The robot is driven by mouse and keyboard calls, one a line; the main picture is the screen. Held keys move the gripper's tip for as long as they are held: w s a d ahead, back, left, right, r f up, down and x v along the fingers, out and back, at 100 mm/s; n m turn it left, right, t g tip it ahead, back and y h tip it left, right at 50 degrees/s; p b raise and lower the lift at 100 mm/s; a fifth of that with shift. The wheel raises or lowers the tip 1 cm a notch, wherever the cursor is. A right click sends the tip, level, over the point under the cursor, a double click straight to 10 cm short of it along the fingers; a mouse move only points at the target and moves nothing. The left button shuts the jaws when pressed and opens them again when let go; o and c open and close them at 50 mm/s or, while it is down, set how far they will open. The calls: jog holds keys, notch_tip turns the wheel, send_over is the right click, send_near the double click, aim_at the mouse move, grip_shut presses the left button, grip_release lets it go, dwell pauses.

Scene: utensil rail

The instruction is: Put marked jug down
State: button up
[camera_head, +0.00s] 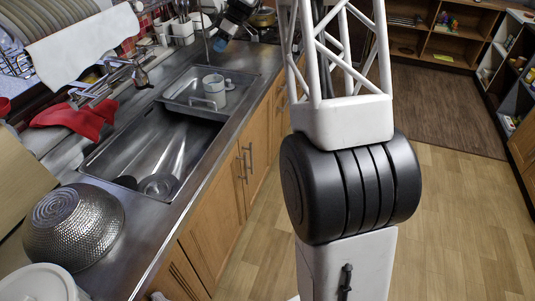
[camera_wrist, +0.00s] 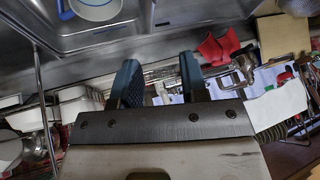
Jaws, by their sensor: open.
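My gripper (camera_head: 222,42) is beyond the basin in the head view, apart from the jug. In the wrist view my gripper (camera_wrist: 160,75) has its two blue fingers spread with nothing held between them.
A large empty sink basin (camera_head: 150,150) lies nearer. A red cloth (camera_head: 75,120) and the tap (camera_head: 125,72) are left of the sink. White containers (camera_head: 178,32) stand at the back by the wall.

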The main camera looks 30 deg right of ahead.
jog(key=s+a+r+m+h, duration=0.1)
jog(key=s+a+r+m, duration=0.15)
jog(key=s, duration=0.75)
jog(key=s+a+r+m+h, duration=0.1)
jog(key=s+a+r, duration=0.3)
jog(key=s, duration=0.6)
jog(key=s+a+r+m+h, duration=0.1)
jog(key=s+a+r+m, duration=0.2)
jog(key=s, duration=0.7)
jog(key=s+a+f+m+h, duration=0.1)
jog(key=s+f+m, duration=0.1)
jog(key=s, duration=1.3)
jog(key=s+f+m+t+h, duration=0.1)
jog(key=s+f+m+h, duration=0.1)
jog(key=s, duration=1.3)
jog(key=shift+s+a+f+m+t+h, duration=0.35)
jog(key=shift+f+m, duration=0.3)
jog(key=shift+f, duration=0.35)
